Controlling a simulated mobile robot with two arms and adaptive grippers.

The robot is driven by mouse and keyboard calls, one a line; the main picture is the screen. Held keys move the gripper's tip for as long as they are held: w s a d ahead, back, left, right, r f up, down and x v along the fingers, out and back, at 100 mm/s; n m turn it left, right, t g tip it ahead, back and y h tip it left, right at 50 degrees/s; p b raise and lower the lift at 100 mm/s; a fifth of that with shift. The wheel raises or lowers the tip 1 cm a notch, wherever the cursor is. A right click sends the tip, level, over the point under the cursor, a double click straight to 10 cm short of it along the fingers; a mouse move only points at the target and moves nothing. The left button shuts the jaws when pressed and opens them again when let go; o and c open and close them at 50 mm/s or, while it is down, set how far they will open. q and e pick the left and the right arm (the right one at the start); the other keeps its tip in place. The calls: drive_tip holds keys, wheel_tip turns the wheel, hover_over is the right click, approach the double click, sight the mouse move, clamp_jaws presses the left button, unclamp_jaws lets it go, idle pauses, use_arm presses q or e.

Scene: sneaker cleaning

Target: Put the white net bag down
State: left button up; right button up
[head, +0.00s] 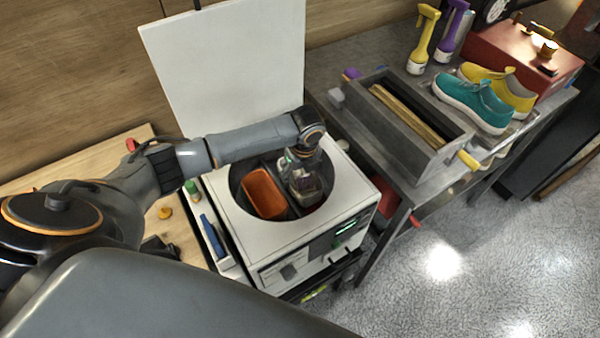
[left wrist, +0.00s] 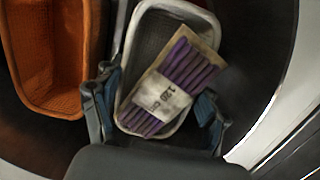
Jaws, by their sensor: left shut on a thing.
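The white net bag (head: 308,192) is an open, basket-like mesh thing with a pale rim, inside the round opening of the white washing machine (head: 345,205). My left gripper (head: 298,168) reaches down into that opening and is shut on the bag. In the left wrist view the bag (left wrist: 158,32) lies between the fingers of my left gripper (left wrist: 155,98), one at each side. A bundle of purple strips with a paper label (left wrist: 168,88) lies in the bag. I cannot tell whether the bag touches the drum floor. My right gripper is not in view.
An orange net bag (head: 263,193) sits left of the white one in the drum. The raised white lid (head: 225,55) stands behind. A grey tray (head: 400,125), teal sneaker (head: 472,102), yellow sneaker (head: 510,88) and spray bottles are on the table at right.

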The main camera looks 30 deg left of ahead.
use_arm(q)
drive_tip(key=shift+f, duration=0.15)
drive_tip(key=o, duration=1.3)
drive_tip(key=shift+r, duration=0.3)
drive_tip(key=r, duration=0.4)
drive_tip(key=d+r+b, duration=0.1)
drive_tip(key=r, duration=0.6)
drive_tip(key=shift+s+d+r, duration=0.2)
drive_tip(key=shift+s+r, duration=0.15)
